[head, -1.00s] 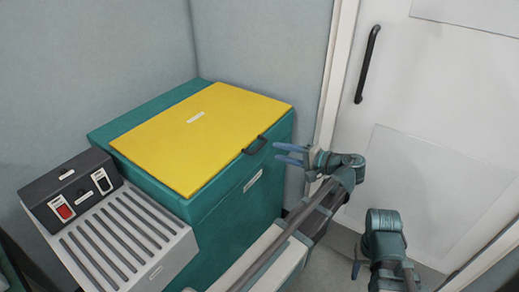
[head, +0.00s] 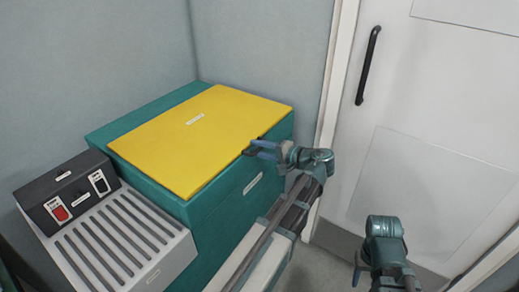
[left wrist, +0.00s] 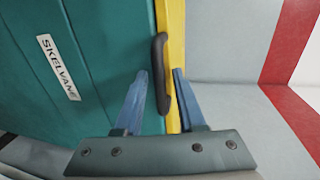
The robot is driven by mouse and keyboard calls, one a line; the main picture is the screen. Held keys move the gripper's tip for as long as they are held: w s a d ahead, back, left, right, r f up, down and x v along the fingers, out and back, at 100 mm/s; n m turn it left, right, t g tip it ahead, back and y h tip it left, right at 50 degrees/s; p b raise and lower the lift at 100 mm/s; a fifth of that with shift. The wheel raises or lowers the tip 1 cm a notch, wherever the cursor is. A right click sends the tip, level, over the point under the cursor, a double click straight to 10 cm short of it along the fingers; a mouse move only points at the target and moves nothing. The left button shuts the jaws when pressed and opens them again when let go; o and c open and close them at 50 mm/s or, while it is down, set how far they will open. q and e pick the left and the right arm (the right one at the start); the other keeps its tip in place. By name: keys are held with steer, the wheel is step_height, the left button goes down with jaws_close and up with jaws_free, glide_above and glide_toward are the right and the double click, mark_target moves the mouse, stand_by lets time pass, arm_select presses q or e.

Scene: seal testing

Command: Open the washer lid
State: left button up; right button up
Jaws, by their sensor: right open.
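The washer (head: 225,215) is a teal box with a flat yellow lid (head: 190,140), which lies closed on top. A dark handle (left wrist: 160,70) sits at the lid's front edge. In the head view it is mostly hidden by my left gripper (head: 262,150). In the left wrist view, the open blue fingers of my left gripper (left wrist: 160,82) lie on either side of the handle, with a gap visible on both sides. My right gripper (head: 357,270) hangs away from the washer at the lower right, open and empty.
A grey slatted unit with a black switch box (head: 70,190) stands left of the washer. A white door (head: 430,110) with a black pull handle (head: 368,65) is at the right. Walls close in behind the washer.

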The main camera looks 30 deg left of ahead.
arm_select(q)
jaws_close()
stand_by(1.2)
